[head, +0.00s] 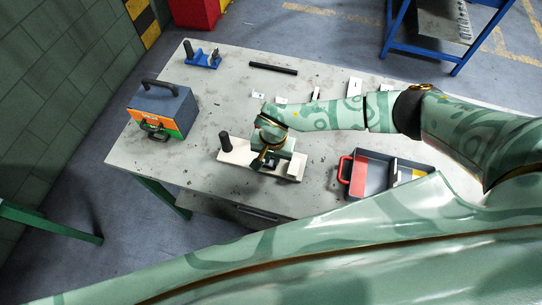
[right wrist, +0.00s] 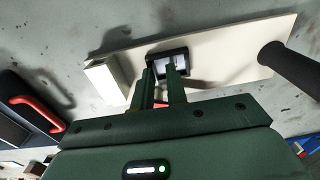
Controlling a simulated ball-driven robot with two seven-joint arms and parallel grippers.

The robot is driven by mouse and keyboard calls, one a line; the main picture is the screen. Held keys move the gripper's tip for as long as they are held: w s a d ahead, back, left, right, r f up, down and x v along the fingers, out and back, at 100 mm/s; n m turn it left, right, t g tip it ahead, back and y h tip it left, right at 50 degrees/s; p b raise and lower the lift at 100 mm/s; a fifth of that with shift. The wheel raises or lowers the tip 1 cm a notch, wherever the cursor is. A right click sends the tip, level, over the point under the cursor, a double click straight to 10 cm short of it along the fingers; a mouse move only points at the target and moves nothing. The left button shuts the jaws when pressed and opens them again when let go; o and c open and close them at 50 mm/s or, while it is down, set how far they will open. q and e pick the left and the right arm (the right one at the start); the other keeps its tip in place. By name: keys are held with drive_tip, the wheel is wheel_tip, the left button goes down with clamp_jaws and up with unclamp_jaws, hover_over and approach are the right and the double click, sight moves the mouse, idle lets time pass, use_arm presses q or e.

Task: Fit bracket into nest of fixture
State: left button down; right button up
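The fixture (head: 236,157) is a pale board near the table's front edge, with a black post at its left end and a pale block at its right end. In the right wrist view the fixture (right wrist: 225,48) shows a small black-rimmed nest (right wrist: 183,54) with a light grey surface inside. My right gripper (head: 265,158) is over the middle of the fixture. In the right wrist view my right gripper (right wrist: 163,72) has its narrowly spaced fingertips at the nest. Whether a bracket is between them or lies in the nest is unclear. My left gripper is not in view.
A dark tray (head: 373,178) with a red handle stands right of the fixture. A toolbox (head: 163,108) and a blue stand (head: 203,60) are at the left. A black bar (head: 273,68) and several small white parts (head: 354,87) lie at the back.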

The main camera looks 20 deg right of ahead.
wheel_tip(320, 180, up, 12)
drive_tip(key=p, duration=0.1)
drive_tip(key=shift+s+d+f+p, duration=0.15)
drive_tip(key=shift+s+d+p, duration=0.1)
drive_tip(key=shift+d+p, duration=0.1)
drive_tip(key=shift+a, duration=0.1)
